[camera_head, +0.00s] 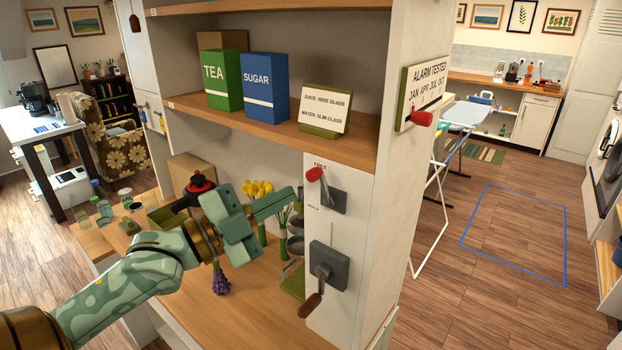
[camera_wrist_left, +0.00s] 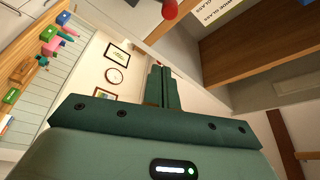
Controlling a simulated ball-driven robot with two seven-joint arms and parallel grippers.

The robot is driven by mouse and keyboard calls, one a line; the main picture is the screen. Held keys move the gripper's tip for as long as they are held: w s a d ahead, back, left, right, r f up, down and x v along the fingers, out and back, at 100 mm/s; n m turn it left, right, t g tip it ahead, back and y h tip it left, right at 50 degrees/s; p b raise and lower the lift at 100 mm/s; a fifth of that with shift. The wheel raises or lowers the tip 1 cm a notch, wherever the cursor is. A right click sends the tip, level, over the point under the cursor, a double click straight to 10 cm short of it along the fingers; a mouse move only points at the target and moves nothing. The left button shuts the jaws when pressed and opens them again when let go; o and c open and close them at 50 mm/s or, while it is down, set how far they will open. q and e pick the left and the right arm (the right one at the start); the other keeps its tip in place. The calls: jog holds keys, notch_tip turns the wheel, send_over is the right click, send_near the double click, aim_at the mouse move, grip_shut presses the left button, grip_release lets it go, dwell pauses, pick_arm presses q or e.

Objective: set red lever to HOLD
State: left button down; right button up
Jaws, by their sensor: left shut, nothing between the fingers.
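The red lever (camera_head: 314,174) sits on a grey plate (camera_head: 338,200) on the white upright panel. Its red knob is up, close to a small upper label too small to read surely. The word HOLD (camera_head: 313,206) is printed lower, left of the plate. My left gripper (camera_head: 292,198) is shut and empty, its fingers pointing right, just left of the lever and apart from the knob. The shut fingers also show in the left wrist view (camera_wrist_left: 163,86), with a red knob (camera_wrist_left: 169,9) beyond them at the top edge. My right gripper is out of view.
A second lever with a brown handle (camera_head: 311,304) hangs below on a dark plate (camera_head: 329,265). A shelf (camera_head: 290,122) with tins overhangs my gripper. Yellow flowers (camera_head: 258,190) stand behind it.

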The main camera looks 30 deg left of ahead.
aim_at(322, 173)
pick_arm(q)
jog(key=w+b, duration=0.5)
jog(key=w, duration=0.3)
jog(key=shift+w+f+b, duration=0.15)
jog(key=shift+w+b, duration=0.15)
jog(key=shift+w, duration=0.1)
jog(key=shift+d, duration=0.1)
